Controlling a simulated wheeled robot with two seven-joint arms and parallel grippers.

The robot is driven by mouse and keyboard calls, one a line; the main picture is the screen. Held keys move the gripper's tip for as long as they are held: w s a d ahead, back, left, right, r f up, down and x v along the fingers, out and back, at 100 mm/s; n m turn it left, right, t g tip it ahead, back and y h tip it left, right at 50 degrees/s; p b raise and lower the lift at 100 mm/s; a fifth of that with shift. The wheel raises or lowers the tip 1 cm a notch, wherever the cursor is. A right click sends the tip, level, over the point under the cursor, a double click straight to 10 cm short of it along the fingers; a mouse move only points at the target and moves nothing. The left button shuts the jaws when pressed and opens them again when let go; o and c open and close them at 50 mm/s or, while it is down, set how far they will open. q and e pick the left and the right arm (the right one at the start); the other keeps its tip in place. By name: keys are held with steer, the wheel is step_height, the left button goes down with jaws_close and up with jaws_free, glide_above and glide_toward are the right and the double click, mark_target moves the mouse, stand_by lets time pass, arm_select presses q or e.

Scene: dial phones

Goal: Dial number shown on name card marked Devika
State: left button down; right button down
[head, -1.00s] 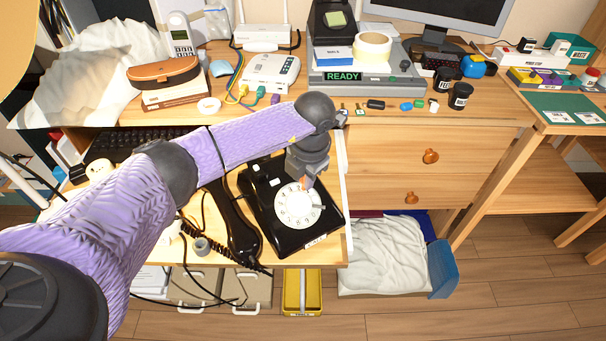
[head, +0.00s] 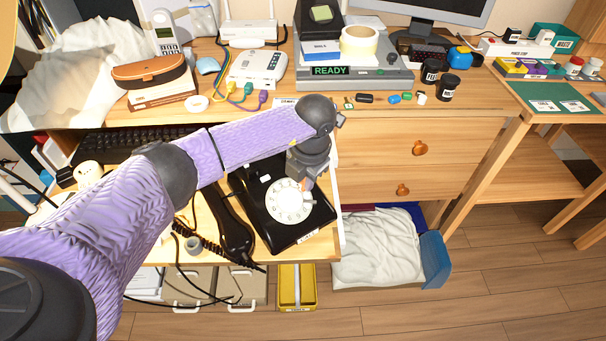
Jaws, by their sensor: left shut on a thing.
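A black rotary phone (head: 256,203) with a white dial (head: 290,203) sits on the pulled-out desk shelf. Its black handset (head: 233,226) lies off the phone, to its left. My left gripper (head: 307,184) points down at the dial's upper right edge, shut on what looks like a small orange thing; the arm link above partly hides it, and contact with the dial cannot be told. Two small white cards, left (head: 543,106) and right (head: 575,106), lie on the green mat; their writing is too small to read. My right gripper is out of view.
A grey machine with a READY display (head: 330,71), black jars (head: 448,87) and small coloured pieces stand on the desk above. The handset cord (head: 210,247) and a grey ring (head: 192,245) lie left of the phone. A yellow tray (head: 297,288) is below.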

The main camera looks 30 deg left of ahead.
arm_select(q)
steer(key=shift+d, duration=0.1)
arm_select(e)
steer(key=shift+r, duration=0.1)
arm_select(q)
steer(key=shift+s+d+f, duration=0.1)
steer(key=shift+s+d, duration=0.05)
steer(key=shift+d, duration=0.05)
steer(key=shift+s+d+f, duration=0.1)
steer(key=shift+d+f, duration=0.05)
steer(key=shift+d, duration=0.05)
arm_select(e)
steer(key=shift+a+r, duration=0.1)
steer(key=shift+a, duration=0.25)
